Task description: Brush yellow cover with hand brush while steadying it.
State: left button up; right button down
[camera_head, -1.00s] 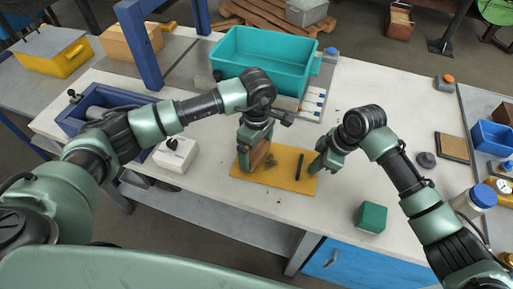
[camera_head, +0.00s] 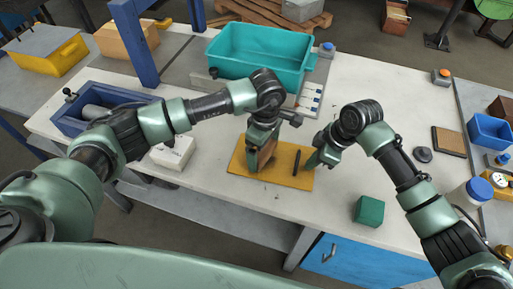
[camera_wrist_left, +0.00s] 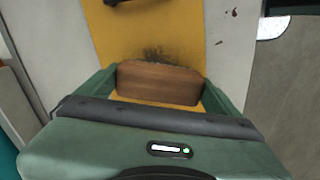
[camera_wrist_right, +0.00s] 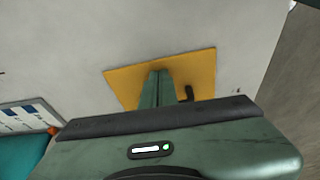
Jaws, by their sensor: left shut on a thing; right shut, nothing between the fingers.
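The yellow cover (camera_head: 283,180) lies flat on the white bench, with a dark handle (camera_head: 296,162) standing on it. A dark smudge (camera_wrist_left: 152,54) shows on the cover in the left wrist view. My left gripper (camera_head: 262,150) is shut on the brown wooden hand brush (camera_wrist_left: 158,84), held over the left part of the cover. Its bristles are hidden, so I cannot tell whether they touch. My right gripper (camera_head: 314,163) is shut and empty, its fingertips at the cover's right end, close to the handle. In the right wrist view the shut fingers (camera_wrist_right: 157,85) overlap the cover.
A teal bin (camera_head: 262,55) stands behind the cover. A white box (camera_head: 173,152) and a blue tray (camera_head: 75,112) are to the left. A green block (camera_head: 369,210) and a dark round knob (camera_head: 423,155) are to the right. The bench in front of the cover is narrow.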

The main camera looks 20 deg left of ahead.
pick_arm(q)
jog(key=shift+d+f, duration=0.15)
jog(key=shift+d, duration=2.1)
pick_arm(e)
jog(key=shift+s+d+f, duration=0.1)
jog(key=shift+s+f, duration=0.1)
jog(key=shift+f, duration=0.1)
pick_arm(q)
jog(key=shift+s+a, duration=0.1)
jog(key=shift+a, duration=3.7)
jog(key=shift+w, duration=0.7)
jog(key=shift+w+d, duration=0.15)
jog(key=shift+d, duration=3.65)
jog(key=shift+a, duration=3.85)
notch_tip(320, 180, up, 6)
